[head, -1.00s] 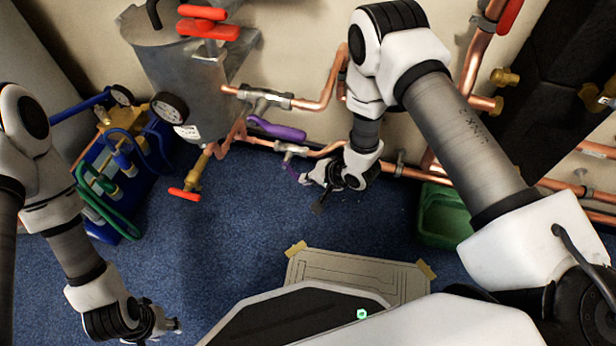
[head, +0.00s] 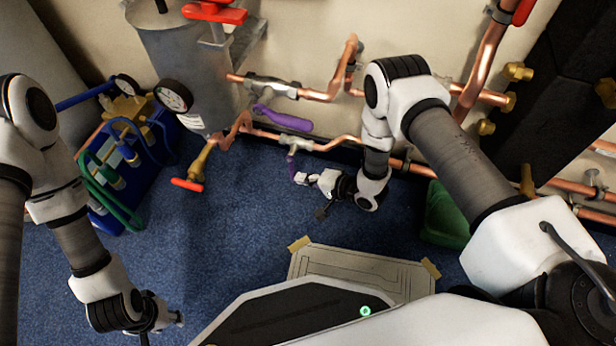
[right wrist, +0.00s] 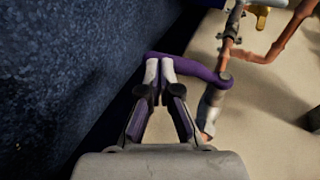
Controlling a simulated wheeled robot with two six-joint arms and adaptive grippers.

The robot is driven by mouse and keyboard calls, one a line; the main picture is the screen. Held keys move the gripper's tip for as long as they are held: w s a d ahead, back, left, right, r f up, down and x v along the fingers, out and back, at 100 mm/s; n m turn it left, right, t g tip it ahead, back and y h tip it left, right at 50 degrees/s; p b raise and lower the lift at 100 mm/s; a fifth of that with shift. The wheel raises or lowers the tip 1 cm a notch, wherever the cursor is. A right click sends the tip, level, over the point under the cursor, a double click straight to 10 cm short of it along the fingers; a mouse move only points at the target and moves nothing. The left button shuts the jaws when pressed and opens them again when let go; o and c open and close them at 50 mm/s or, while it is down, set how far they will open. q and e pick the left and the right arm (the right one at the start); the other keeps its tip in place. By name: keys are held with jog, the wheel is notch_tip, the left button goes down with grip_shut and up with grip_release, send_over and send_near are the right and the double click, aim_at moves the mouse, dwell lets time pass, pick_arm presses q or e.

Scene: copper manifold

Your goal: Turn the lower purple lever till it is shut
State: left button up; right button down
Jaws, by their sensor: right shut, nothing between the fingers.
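The lower purple lever (head: 291,166) hangs down from its valve on the lower copper pipe in the head view. In the right wrist view the lever (right wrist: 192,66) runs from its pivot at the right across to the left, behind the fingertips. My right gripper (head: 304,179) is beside the lever's lower end, shut with nothing held. Its fingertips (right wrist: 160,70) are together at the lever in the wrist view; I cannot tell whether they touch it. My left gripper (head: 177,319) is low at the left, far from the lever, too small to read.
An upper purple lever (head: 283,119) lies along the pipe above. A grey tank (head: 190,70) with a gauge (head: 173,95) and red-handled valves stands left of it. A blue tool carrier (head: 135,180) is further left, a green bin (head: 445,215) at the right.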

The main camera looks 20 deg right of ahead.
jog(key=shift+w+a+f, duration=0.3)
jog(key=shift+a, duration=0.15)
dwell(0.5)
pick_arm(q)
jog(key=shift+r, duration=0.1)
pick_arm(e)
jog(key=shift+s, duration=0.1)
